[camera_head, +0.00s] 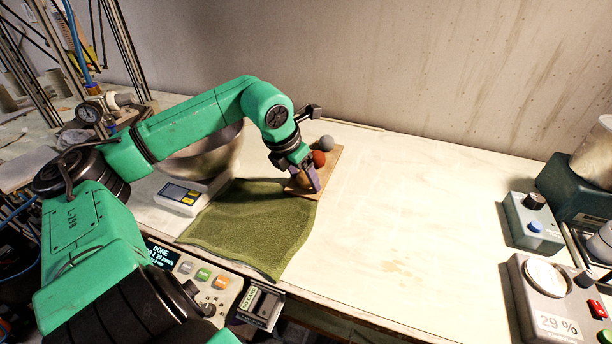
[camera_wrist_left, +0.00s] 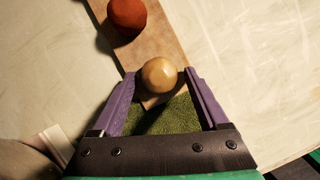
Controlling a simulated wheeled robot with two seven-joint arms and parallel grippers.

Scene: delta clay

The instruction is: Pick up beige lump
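The beige lump (camera_wrist_left: 159,75) is a smooth round ball near the end of a wooden board (camera_wrist_left: 172,42), in the left wrist view. My left gripper (camera_wrist_left: 160,73) has two purple fingers, spread open, with the lump between their tips. A narrow gap shows on each side of the lump. In the head view my left gripper (camera_head: 308,178) points down at the board's near end, and its fingers mostly hide the beige lump there. My right gripper is not in view.
A red-brown lump (camera_head: 319,158) and a grey lump (camera_head: 327,142) sit farther along the board. A green cloth (camera_head: 250,225) lies beside it. A metal bowl (camera_head: 205,158) and scale (camera_head: 182,196) stand left. The table's middle right is clear.

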